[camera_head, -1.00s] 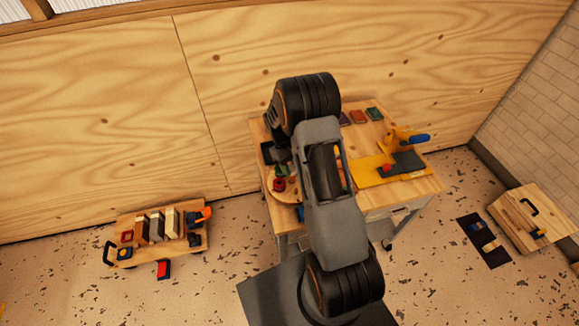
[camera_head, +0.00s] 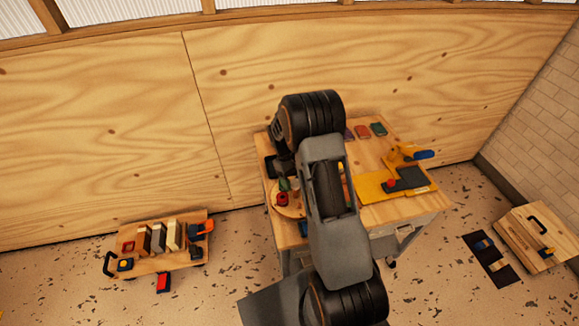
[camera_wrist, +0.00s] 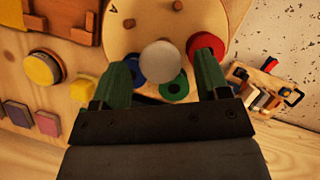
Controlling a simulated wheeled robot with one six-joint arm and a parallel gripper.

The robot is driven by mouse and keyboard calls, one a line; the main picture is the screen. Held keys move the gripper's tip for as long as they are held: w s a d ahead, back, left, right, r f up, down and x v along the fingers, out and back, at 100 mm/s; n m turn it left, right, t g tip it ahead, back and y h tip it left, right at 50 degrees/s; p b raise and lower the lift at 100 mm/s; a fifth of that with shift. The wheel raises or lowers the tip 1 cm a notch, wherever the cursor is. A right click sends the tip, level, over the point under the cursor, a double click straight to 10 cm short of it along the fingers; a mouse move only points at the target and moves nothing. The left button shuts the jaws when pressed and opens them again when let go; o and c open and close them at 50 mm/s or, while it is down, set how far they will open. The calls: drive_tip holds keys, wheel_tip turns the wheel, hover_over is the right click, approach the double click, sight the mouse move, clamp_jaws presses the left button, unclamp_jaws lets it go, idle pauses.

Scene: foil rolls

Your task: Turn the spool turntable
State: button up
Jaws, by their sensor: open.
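The spool turntable is a round wooden disc (camera_wrist: 205,22) with short pegs, seen in the wrist view. It also shows on the bench (camera_head: 290,211), partly behind my arm, in the head view. A red spool (camera_wrist: 208,44), a blue spool (camera_wrist: 134,72) and a green spool (camera_wrist: 173,88) sit around its lower part. A pale rounded knob (camera_wrist: 160,60) stands up from the disc. My gripper (camera_wrist: 163,68) is open, its two green fingers on either side of the knob with gaps visible. Whether a finger touches the red spool is unclear.
The bench (camera_head: 420,203) also carries a yellow plate with a dark pad (camera_head: 411,178) and several small coloured blocks (camera_head: 362,131) at the back. A low wooden cart (camera_head: 155,262) stands on the floor at left. A wooden case (camera_head: 520,235) lies at right.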

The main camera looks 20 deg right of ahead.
drive_tip(key=v, duration=1.3)
drive_tip(key=shift+b, duration=0.35)
drive_tip(key=shift+w, duration=0.15)
